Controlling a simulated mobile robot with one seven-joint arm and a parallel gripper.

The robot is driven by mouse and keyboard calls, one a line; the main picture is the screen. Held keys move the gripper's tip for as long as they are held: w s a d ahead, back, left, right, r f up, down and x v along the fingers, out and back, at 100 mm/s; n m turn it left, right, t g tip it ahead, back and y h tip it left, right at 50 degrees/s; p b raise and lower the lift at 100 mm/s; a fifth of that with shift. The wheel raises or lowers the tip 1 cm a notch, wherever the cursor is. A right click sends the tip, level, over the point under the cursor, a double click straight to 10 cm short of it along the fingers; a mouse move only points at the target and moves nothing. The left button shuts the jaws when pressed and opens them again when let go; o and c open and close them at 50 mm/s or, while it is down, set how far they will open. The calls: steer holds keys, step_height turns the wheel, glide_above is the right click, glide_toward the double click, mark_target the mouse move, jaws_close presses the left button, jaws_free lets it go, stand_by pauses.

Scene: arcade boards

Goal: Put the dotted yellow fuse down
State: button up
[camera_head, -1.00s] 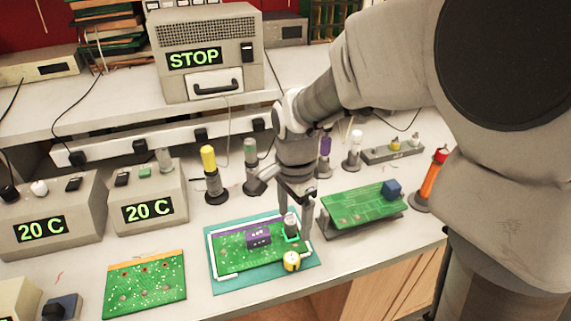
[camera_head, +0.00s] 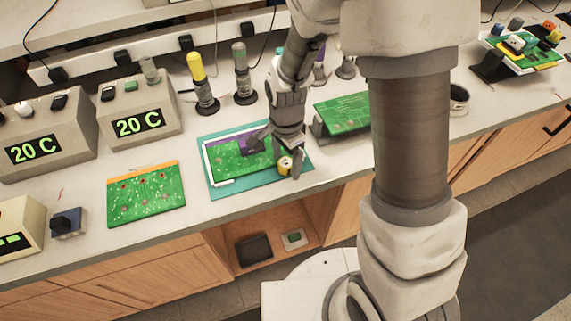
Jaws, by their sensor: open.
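The yellow fuse (camera_head: 285,165) has a pale top and stands at the lower right corner of the green board, on the teal mat (camera_head: 225,190). Its dots are too small to tell. My gripper (camera_head: 277,154) is open over the right part of the board, with one finger to the upper left and one close to the right of the yellow fuse. Whether a finger touches it, I cannot tell.
Another green board (camera_head: 146,194) lies left of the mat. A raised green board (camera_head: 342,113) is on the right, partly behind my arm. The bench front edge is close.

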steer(key=shift+f, duration=0.4)
jaws_close()
steer(key=shift+r, duration=0.15)
